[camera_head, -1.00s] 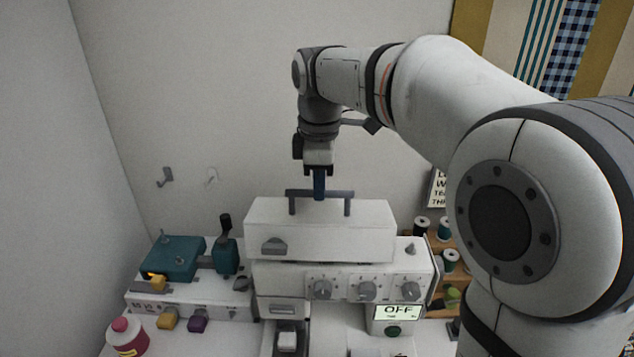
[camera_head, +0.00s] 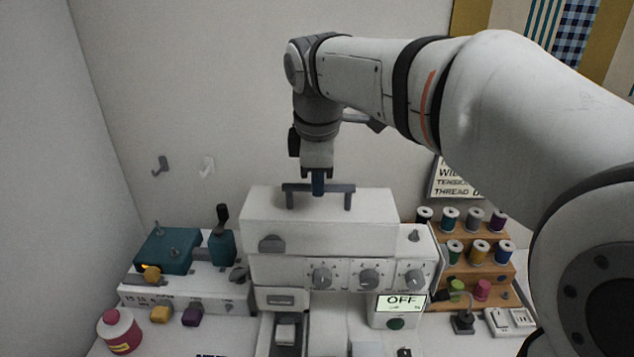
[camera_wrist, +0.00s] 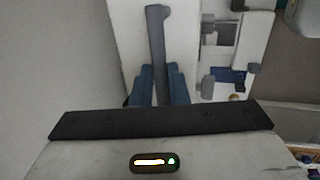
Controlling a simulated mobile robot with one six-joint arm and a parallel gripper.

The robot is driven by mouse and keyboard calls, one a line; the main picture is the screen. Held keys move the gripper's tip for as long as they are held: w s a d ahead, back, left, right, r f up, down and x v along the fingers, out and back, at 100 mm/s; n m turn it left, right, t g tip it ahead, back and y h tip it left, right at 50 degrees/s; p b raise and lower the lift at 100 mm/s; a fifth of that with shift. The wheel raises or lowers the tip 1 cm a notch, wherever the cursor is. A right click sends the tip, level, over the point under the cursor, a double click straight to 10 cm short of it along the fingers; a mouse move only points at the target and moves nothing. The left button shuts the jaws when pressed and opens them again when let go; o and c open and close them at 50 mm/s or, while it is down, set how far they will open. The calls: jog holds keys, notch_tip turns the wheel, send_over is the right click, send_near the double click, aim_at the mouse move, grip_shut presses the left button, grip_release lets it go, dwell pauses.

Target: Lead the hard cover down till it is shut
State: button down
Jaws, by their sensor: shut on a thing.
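The hard cover (camera_head: 335,233) is a white box lid with a dark bar handle (camera_head: 340,188) on top. It sits level over the top of the white sewing machine (camera_head: 290,271). Its lower front edge meets the machine's body in the head view; I cannot tell whether a thin gap is left. My gripper (camera_head: 318,190) points down from above, shut on the handle near its middle. In the wrist view the blue fingers (camera_wrist: 159,85) stand on both sides of the handle (camera_wrist: 157,35), with the white cover (camera_wrist: 128,50) below.
A teal device (camera_head: 168,252) stands on the left, with a pink bottle (camera_head: 120,332) in front. On the right are a wooden rack (camera_head: 463,235) of thread spools and a small display (camera_head: 400,301) reading OFF. A wall stands close behind the machine.

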jog(key=shift+s+f, duration=0.2)
jog(key=shift+f, duration=0.05)
jog(key=shift+r, duration=0.15)
jog(key=c, duration=1.4)
grip_release()
jog(key=shift+r, duration=0.1)
jog(key=v, duration=0.7)
jog(key=shift+r+p, duration=0.3)
jog(key=shift+p, duration=0.05)
jog(key=s+d+f+m, duration=0.7)
jog(key=f+m, duration=0.1)
jog(key=f, duration=0.3)
jog(key=s+d+f+m, duration=0.7)
jog(key=d+f+m, duration=0.1)
jog(key=f, duration=0.3)
jog(key=shift+s+f+m, duration=0.2)
jog(key=shift+f+m, duration=0.2)
jog(key=shift+m, duration=0.4)
